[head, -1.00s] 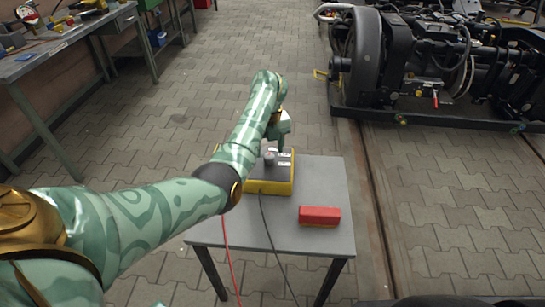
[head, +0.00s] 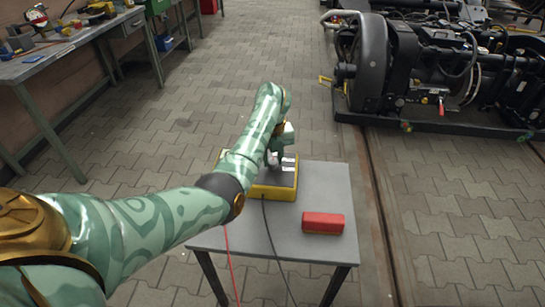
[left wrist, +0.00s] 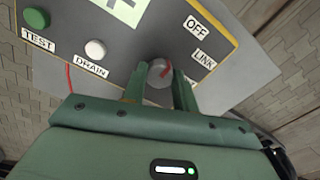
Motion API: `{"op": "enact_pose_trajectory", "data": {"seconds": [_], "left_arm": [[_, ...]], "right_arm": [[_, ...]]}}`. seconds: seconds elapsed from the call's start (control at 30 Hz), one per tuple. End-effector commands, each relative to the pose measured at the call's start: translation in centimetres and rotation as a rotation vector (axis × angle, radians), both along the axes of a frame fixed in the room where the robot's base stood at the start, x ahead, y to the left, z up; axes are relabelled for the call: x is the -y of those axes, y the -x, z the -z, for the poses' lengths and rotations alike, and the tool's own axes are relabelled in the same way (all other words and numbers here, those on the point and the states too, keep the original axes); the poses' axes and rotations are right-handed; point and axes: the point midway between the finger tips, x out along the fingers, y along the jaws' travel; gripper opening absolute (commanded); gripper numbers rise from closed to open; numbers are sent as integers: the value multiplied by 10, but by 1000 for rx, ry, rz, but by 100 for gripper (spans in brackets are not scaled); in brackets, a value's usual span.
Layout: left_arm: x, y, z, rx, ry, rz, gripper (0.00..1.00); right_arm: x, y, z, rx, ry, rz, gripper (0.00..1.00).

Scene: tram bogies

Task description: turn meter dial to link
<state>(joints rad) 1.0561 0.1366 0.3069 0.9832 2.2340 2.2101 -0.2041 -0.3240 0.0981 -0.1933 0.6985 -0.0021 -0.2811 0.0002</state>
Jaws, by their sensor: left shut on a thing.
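The meter (head: 272,193) is a yellow-edged box with a grey top on a small grey table. Its dial (left wrist: 160,72) is a round grey knob with a red mark that points to the upper right in the left wrist view. The OFF label (left wrist: 195,27) and LINK label (left wrist: 203,57) are to the right of the dial. My left gripper (left wrist: 160,82) is shut on the dial, one finger on each side; in the head view the left gripper (head: 275,160) hides it. My right gripper is not in view.
A green TEST button (left wrist: 37,18) and a white DRAIN button (left wrist: 95,49) are on the panel. A red block (head: 323,223) lies on the table (head: 230,238). Cables hang at the table front. A workbench (head: 60,50) is at the left, a bogie (head: 430,70) at the upper right.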

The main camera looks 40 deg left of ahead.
Motion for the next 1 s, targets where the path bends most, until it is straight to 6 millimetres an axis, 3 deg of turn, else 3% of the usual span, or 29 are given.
{"op": "enact_pose_trajectory", "data": {"seconds": [0.4, 0.67, 1.0], "left_arm": [[1, 0, -3, 2, 3, 265, 6], [1, 0, -2, 1, 2, 484, 6], [2, 0, -1, 0, 3, 687, 6]], "right_arm": [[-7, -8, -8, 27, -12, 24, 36], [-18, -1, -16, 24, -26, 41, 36], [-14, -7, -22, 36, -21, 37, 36]]}}
